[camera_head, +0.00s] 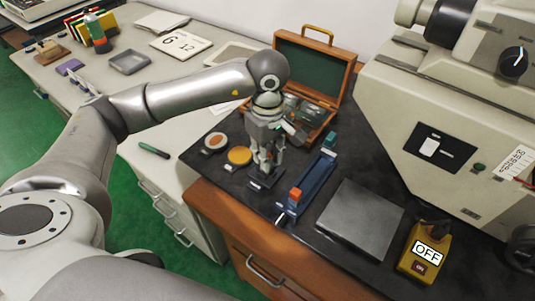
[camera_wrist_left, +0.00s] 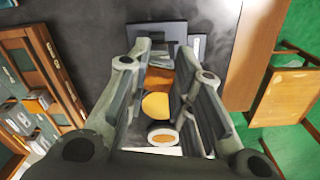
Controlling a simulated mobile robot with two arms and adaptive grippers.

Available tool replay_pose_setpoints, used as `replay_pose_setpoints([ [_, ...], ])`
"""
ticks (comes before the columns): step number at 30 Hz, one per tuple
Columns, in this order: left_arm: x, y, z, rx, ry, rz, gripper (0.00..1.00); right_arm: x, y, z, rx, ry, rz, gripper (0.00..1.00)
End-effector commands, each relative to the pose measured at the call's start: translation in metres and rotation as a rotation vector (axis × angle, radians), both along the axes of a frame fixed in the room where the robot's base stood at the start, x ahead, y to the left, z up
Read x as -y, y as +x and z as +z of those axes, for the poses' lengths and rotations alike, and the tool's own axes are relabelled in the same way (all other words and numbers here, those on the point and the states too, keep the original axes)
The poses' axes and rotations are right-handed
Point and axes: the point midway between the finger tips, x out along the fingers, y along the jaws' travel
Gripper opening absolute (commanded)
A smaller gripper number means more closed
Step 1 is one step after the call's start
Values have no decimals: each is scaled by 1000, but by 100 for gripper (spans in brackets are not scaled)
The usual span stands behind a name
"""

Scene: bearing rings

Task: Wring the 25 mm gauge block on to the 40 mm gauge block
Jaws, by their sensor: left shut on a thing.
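My left gripper (camera_head: 264,166) points down over the black bench mat and is shut on a small block, which the fingers mostly hide in the head view. In the left wrist view, a brownish, shiny face (camera_wrist_left: 160,78) shows between the fingers (camera_wrist_left: 163,62); I take it for the 25 mm gauge block, but no marking is readable. A dark flat piece (camera_head: 262,182) lies under the fingertips; it also shows as a grey block just beyond them in the left wrist view (camera_wrist_left: 157,32). I cannot tell whether the held block touches it. I cannot make out the 40 mm gauge block for certain.
An open wooden case (camera_head: 318,62) with green lining stands behind the gripper.

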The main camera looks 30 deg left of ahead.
Motion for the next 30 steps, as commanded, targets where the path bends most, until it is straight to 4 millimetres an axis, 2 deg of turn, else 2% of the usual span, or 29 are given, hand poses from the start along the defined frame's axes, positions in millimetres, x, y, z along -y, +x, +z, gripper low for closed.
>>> replay_pose_setpoints([
  [10, 0, -1, -3, -4, 2, 15, 0, -1, 0, -2, 0, 1, 0, 100],
  [21, 0, 1, -2, -3, 1, 151, 0, -1, 0, -8, 0, 1, 0, 100],
  [30, 0, 0, -2, -3, 1, 148, 0, -1, 0, -7, 0, 1, 0, 100],
])
